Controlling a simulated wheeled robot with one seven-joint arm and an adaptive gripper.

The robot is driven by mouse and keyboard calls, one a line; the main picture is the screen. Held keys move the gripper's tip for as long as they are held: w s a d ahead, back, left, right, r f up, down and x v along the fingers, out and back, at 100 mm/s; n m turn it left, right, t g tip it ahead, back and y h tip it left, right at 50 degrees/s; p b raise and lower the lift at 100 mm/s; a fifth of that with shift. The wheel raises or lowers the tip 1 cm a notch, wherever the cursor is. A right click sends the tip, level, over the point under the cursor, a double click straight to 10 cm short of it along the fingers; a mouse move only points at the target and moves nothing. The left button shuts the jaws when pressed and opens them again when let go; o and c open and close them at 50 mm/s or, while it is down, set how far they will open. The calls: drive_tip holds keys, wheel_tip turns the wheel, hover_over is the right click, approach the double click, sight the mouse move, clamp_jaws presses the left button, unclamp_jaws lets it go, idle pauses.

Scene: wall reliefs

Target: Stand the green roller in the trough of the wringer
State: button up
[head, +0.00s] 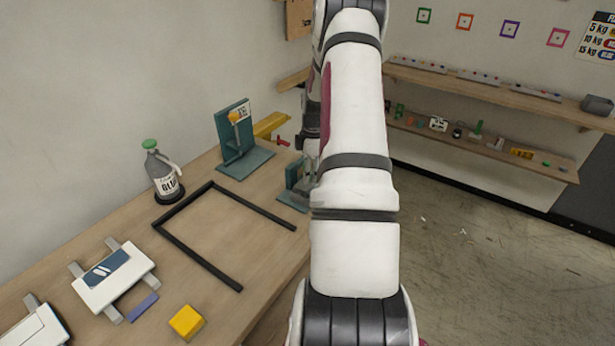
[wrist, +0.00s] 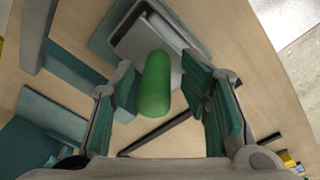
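The green roller (wrist: 156,85) shows in the wrist view between my two fingers. Its far end overlaps the grey trough of the wringer (wrist: 138,38); whether that end rests on the trough floor I cannot tell. My gripper (wrist: 160,72) has its green-padded fingers spread, with a clear gap on the roller's right and a narrow one on its left. In the head view the wringer's teal base (head: 293,199) shows at the table's right edge. My arm hides most of the wringer, and the roller cannot be made out there.
A teal stand with an upright plate (head: 243,165) is left of the wringer. A black frame (head: 197,257), a glue bottle (head: 163,175), a yellow block (head: 187,322) and a white device (head: 114,280) are on the table. Wall shelves (head: 480,140) hold small items. Floor on the right is open.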

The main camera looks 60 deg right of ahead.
drive_tip(key=r, duration=0.3)
drive_tip(key=r+b, duration=0.1)
drive_tip(key=r, duration=0.6)
drive_tip(key=shift+s+d+r, duration=0.2)
drive_tip(key=shift+s+r, duration=0.1)
drive_tip(key=shift+r, duration=0.05)
drive_tip(key=shift+w+a+r, duration=0.15)
drive_tip(key=shift+r, duration=0.05)
drive_tip(key=w+a+r+m+t+h, duration=0.1)
drive_tip(key=w+a+r+m, duration=0.1)
drive_tip(key=a+r, duration=0.9)
drive_tip(key=w+a+r+m+t+h, duration=0.1)
drive_tip(key=w+a+r, duration=0.35)
drive_tip(key=a, duration=0.95)
drive_tip(key=s+a+r+m+t, duration=0.1)
drive_tip(key=s+a+r+m, duration=0.1)
drive_tip(key=s+a, duration=0.6)
drive_tip(key=s+a+r+m+t+y, duration=0.1)
drive_tip(key=s+a+r+m+t, duration=0.1)
drive_tip(key=s+a, duration=0.7)
drive_tip(key=shift+a+r+m+y, duration=0.3)
drive_tip(key=shift+a+r+m, duration=0.4)
drive_tip(key=shift+a, duration=1.35)
drive_tip(key=shift+f, duration=0.1)
